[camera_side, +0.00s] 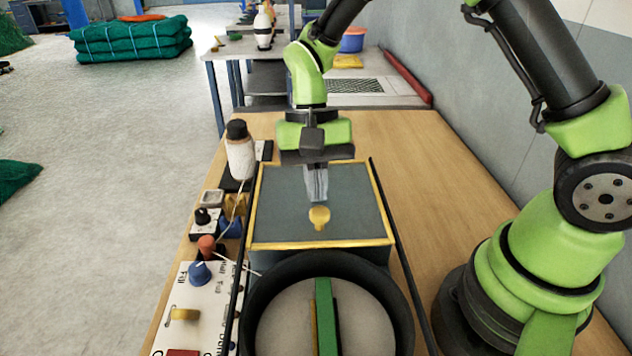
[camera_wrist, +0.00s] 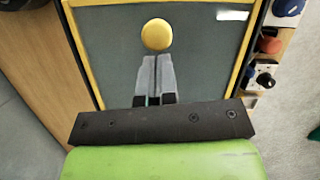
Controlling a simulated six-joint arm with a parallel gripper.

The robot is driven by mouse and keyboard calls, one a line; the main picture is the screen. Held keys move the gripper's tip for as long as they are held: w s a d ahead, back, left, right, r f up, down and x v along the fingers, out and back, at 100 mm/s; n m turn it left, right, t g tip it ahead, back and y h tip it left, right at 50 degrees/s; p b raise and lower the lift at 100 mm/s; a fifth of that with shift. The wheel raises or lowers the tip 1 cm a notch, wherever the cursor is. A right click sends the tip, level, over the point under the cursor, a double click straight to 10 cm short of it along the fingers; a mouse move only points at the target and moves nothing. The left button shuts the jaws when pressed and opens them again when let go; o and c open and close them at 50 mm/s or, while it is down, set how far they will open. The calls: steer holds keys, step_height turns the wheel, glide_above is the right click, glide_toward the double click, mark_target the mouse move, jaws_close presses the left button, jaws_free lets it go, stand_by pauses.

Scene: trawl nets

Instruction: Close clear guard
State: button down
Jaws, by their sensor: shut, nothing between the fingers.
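The clear guard (camera_side: 272,216) is a flat, grey-looking see-through panel with a yellow frame. It lies at the far part of two dark rails, behind the round black-rimmed bowl (camera_side: 260,290), which is uncovered. A yellow knob (camera_side: 319,217) stands on the panel; it also shows in the wrist view (camera_wrist: 157,34). My gripper (camera_side: 317,198) points down over the panel, with its fingers together and empty. In the wrist view my fingertips (camera_wrist: 155,62) are just below the knob in the picture. I cannot tell whether they touch it.
Dark rails (camera_side: 405,255) run along both sides of the guard and bowl. A green-and-yellow bar (camera_side: 325,318) crosses the bowl. At left stand a thread spool (camera_side: 240,155), several small knobs and a white control panel (camera_side: 200,310). The wooden tabletop (camera_side: 440,180) is clear at right.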

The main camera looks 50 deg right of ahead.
steer(key=shift+a, duration=0.1)
steer(key=s+a, duration=1.4)
steer(key=shift+s+a, duration=0.25)
steer(key=shift+s, duration=0.1)
steer(key=w+d+r, duration=0.4)
steer(key=w+r, duration=0.2)
steer(key=r, duration=0.4)
steer(key=s+d+r+n+t, duration=0.1)
steer(key=s+d+r+t, duration=0.1)
steer(key=d+r+t, duration=0.2)
steer(key=s+d+r+n+t, duration=0.2)
steer(key=d+t, duration=0.4)
steer(key=d, duration=0.5)
steer(key=shift+v, duration=1.05)
